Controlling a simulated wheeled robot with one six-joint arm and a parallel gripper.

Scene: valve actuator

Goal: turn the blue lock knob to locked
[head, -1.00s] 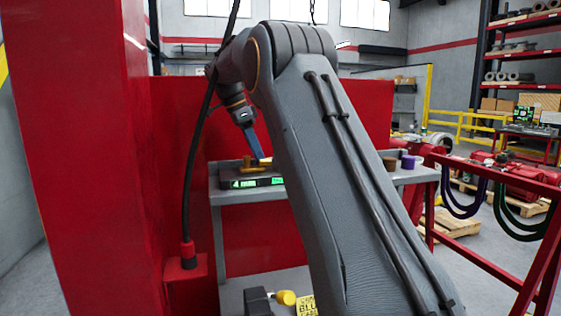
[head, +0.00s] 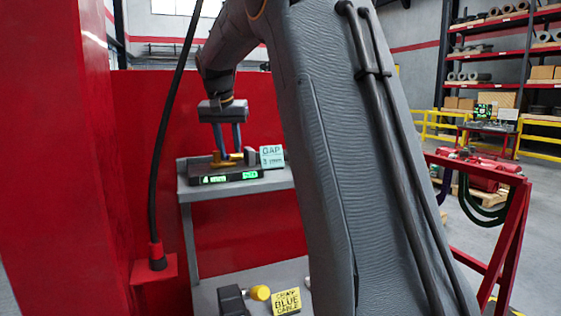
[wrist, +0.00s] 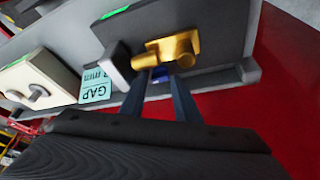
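The blue lock knob (wrist: 159,72) shows as a small blue patch beside the gold part (wrist: 170,52) in the wrist view. Most of it is hidden, so its setting cannot be read. My gripper (wrist: 158,77) is open, with its two fingertips apart on either side of the blue patch; I cannot tell whether they touch it. In the head view, my gripper (head: 228,154) points down over the gold part (head: 228,160) on the dark unit with a green display (head: 227,176). The blue knob cannot be made out there.
A card reading GAP (head: 271,156) stands beside the unit, next to a grey block (wrist: 117,62). The unit sits on a grey bench (head: 205,192) against a red panel. A lower shelf holds a yellow knob (head: 260,292) and a yellow card (head: 286,301). A black cable (head: 172,110) hangs at left.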

